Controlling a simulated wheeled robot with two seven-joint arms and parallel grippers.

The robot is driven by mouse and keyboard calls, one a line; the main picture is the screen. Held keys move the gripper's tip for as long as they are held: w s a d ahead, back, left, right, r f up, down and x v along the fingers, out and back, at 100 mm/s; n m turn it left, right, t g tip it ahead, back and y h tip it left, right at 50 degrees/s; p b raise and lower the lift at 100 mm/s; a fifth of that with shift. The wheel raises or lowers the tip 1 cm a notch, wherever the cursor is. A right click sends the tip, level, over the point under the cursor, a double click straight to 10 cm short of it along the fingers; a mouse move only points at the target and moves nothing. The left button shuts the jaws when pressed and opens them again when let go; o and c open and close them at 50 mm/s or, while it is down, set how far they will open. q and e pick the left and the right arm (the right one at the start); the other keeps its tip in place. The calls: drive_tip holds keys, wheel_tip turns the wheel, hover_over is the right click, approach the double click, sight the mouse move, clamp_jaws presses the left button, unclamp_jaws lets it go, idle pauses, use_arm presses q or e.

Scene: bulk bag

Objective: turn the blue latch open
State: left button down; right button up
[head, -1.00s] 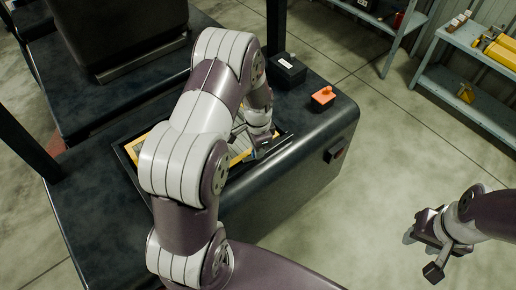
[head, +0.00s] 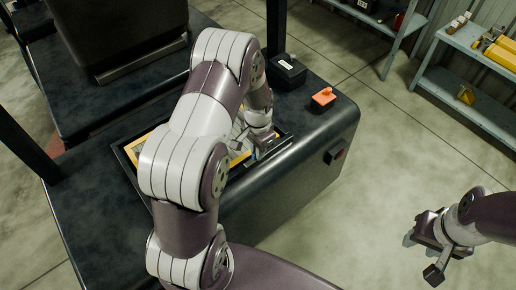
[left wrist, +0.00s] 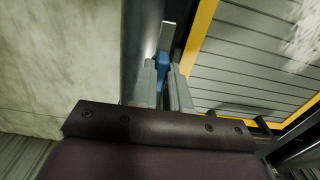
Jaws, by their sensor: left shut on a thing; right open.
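The blue latch (left wrist: 163,61) shows in the left wrist view, at the edge between a dark surface and a yellow frame. My left gripper (left wrist: 165,74) is shut on it, with one grey finger on each side. In the head view my left gripper (head: 257,146) is at the near right edge of the framed opening, and my own arm covers much of that area. The latch is mostly hidden there. My right gripper (head: 411,236) is open and empty, over the floor at the right.
A yellow-edged grey slatted panel (left wrist: 240,65) lies beside the latch. A shelf (head: 470,105) stands at the upper right. The floor between is clear.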

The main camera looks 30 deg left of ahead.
use_arm(q)
drive_tip(key=shift+w+a+r, duration=0.1)
drive_tip(key=shift+w+r, duration=0.1)
drive_tip(key=shift+w, duration=0.05)
drive_tip(key=c, duration=1.4)
unclamp_jaws()
drive_tip(key=shift+o, duration=1.4)
drive_tip(key=shift+s+f, duration=0.1)
drive_tip(key=shift+s, duration=0.05)
drive_tip(key=shift+r, duration=0.35)
wheel_tip(320, 180, up, 12)
drive_tip(key=b, duration=0.3)
